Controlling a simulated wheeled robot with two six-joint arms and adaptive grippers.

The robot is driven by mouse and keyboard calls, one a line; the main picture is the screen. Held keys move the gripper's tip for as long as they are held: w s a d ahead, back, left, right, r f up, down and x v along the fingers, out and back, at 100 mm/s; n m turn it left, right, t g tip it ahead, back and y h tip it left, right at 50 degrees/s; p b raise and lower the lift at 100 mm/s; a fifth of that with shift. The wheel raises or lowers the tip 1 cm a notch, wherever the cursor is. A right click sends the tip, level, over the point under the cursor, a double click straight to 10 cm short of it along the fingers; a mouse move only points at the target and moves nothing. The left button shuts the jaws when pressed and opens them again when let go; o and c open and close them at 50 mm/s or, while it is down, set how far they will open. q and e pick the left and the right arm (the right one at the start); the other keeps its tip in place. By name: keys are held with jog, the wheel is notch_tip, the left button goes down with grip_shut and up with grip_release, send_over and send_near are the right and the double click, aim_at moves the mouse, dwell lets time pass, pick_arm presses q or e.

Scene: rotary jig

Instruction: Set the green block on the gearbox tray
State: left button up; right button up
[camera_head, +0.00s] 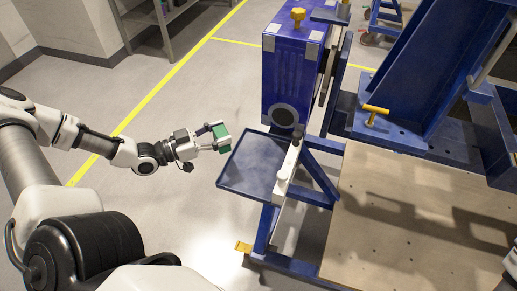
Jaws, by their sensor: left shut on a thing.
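The green block (221,138) is in my left gripper (214,138), which is shut on it. The gripper comes in from the left and holds the block in the air, near the far left corner of the blue tray. The gearbox tray (250,168) is a flat blue plate with a low rim, below the blue gearbox housing (290,75). No object shows on the tray. I cannot tell the exact height of the block above the tray. My right gripper is not in view.
A white bar (287,165) with a dark knob runs along the tray's right side. Blue frame beams and a wooden platform (400,225) lie to the right. A yellow-handled clamp (375,110) sits on the jig. The floor left of the tray is clear.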

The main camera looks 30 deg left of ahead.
pick_arm(q)
jog(key=w+d+f+b, duration=0.1)
jog(key=w+b, duration=0.1)
jog(key=w+d+f+b, duration=0.1)
jog(key=w+f+b, duration=0.1)
jog(key=b, duration=0.1)
jog(key=w+d+f+b, duration=0.1)
jog(key=w+d+b, duration=0.1)
jog(key=shift+w+f, duration=0.35)
jog(key=shift+w, duration=0.05)
jog(key=shift+w+d, duration=0.1)
jog(key=shift+w, duration=0.15)
jog(key=shift+w+d+f+b, duration=0.35)
jog(key=shift+w+f+b, duration=0.2)
jog(key=shift+w+d+f+b, duration=0.35)
jog(key=shift+w+f+b, duration=0.15)
jog(key=shift+b, duration=0.05)
jog(key=shift+w+d, duration=0.1)
jog(key=shift+w, duration=0.1)
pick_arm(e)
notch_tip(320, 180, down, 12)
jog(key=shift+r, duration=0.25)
